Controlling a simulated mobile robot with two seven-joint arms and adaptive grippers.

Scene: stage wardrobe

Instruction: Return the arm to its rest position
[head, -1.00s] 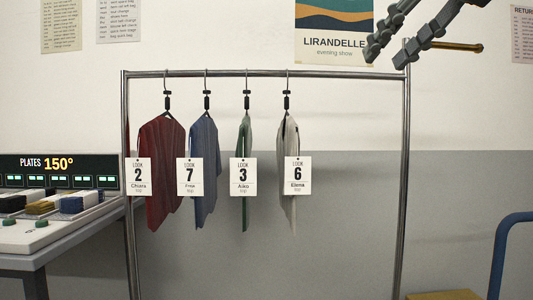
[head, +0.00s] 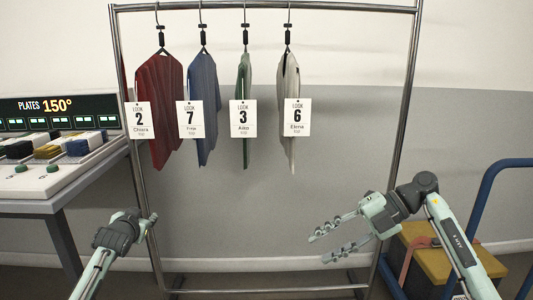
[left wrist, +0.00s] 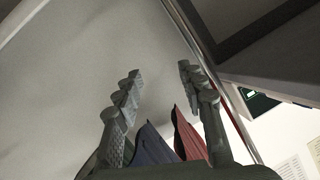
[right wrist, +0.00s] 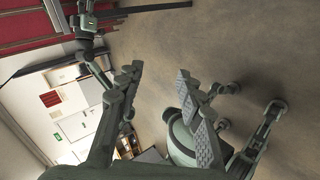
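My right gripper (head: 318,243) is low in front of the rack on the right in the head view. Its fingers are apart with nothing between them, as the right wrist view (right wrist: 160,72) also shows. My left gripper (head: 149,217) is low at the left, near the rack's left post. In the left wrist view (left wrist: 160,72) its fingers are apart and empty, with hanging garments beyond them. The garments hang above both grippers: a red one (head: 160,90), a blue one (head: 205,80), a green one (head: 244,70) and a pale one (head: 290,75), each with a look tag.
The metal rack (head: 399,110) stands in front of both arms. A counter with a plates panel (head: 40,185) is at the left. The space between the grippers is clear.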

